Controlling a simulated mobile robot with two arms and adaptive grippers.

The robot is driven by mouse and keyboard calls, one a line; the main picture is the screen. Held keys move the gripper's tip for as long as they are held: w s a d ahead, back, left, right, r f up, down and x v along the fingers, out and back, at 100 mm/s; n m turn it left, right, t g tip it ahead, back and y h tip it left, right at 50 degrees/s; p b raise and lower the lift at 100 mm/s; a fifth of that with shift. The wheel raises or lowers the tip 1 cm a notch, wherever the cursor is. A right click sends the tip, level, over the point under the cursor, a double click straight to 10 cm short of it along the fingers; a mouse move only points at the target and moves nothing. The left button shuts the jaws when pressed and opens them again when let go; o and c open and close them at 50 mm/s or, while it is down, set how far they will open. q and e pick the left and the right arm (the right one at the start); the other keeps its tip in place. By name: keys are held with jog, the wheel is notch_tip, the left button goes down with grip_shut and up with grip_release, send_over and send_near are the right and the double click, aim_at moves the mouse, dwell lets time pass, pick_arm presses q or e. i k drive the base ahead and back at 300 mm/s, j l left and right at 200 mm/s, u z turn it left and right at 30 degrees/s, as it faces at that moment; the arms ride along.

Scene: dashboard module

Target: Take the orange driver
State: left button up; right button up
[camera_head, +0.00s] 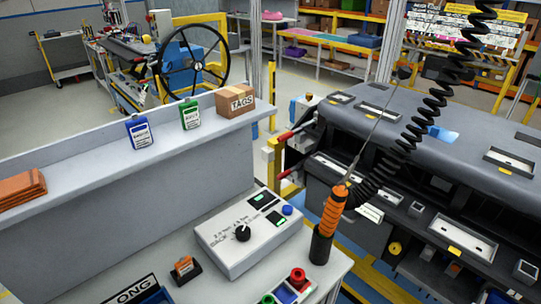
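The orange driver (333,210) stands upright, slightly tilted, in a black cylindrical holder (320,246) at the right end of the grey workbench. A thin cable and a black coiled cord (425,108) run up from its top to the upper right. The lower part of the driver is hidden inside the holder. Neither of my grippers shows in the head view.
A white control box (250,232) with a black knob sits left of the driver. Red and green buttons (298,278) are in front of it. The dark dashboard module (440,150) stands to the right. A shelf behind holds a TAGS box (236,101).

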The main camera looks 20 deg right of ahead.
aim_at(335, 205)
jog(key=k+j, duration=0.3)
jog(key=j, duration=0.2)
jog(key=k+j, duration=0.3)
jog(key=j, duration=0.15)
